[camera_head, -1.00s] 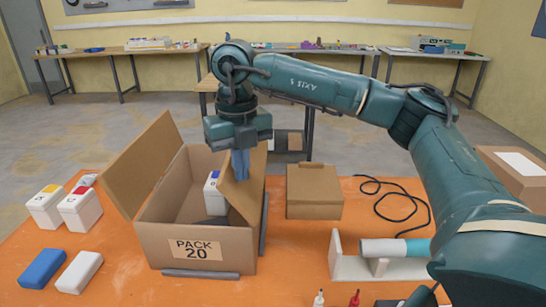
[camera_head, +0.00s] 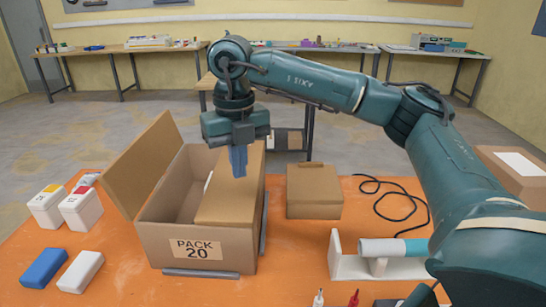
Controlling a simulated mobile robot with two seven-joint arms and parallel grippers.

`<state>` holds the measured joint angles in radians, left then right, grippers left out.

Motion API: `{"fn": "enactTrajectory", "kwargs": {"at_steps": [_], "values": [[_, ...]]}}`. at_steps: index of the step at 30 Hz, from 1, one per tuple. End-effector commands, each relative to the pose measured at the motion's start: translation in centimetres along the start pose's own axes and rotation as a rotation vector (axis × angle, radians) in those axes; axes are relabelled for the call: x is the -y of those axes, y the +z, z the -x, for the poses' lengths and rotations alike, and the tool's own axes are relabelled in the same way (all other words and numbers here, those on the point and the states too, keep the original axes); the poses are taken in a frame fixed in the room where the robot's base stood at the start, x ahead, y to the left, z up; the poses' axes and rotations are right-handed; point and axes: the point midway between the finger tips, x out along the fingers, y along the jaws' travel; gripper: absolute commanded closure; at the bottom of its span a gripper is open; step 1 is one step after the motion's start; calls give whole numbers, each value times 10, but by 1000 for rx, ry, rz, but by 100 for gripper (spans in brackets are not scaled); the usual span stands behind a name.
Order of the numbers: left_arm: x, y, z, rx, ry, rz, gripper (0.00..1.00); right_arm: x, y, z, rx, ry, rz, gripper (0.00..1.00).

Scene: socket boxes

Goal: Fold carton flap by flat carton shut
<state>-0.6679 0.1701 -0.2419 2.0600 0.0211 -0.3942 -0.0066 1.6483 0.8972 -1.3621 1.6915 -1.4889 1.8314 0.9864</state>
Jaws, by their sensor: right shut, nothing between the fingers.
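The open carton (camera_head: 210,258), labelled PACK 20, stands on the orange table. Its left flap (camera_head: 143,165) stands up and leans out to the left. Its right flap (camera_head: 228,200) is folded inward and covers the right part of the opening. My right gripper (camera_head: 238,176) is shut and empty, its blue fingers pointing down at the right flap near its upper part; I cannot tell whether they touch it. The white box inside the carton is now mostly hidden under the flap. My left gripper is not in view.
White boxes (camera_head: 80,211), a blue block (camera_head: 44,267) and a white block (camera_head: 80,271) lie left of the carton. Grey strips edge the carton's base.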

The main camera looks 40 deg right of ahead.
Motion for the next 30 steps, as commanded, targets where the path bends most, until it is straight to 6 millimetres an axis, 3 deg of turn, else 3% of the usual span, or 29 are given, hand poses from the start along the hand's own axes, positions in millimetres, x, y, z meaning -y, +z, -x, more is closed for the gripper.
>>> {"fn": "enactTrajectory", "kwargs": {"at_steps": [1,14,30], "values": [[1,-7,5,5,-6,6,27,0,0,14,0,1,0,100],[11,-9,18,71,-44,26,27,0,0,69,-1,0,-1,100],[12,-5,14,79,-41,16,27,0,0,72,-1,0,0,100]]}}
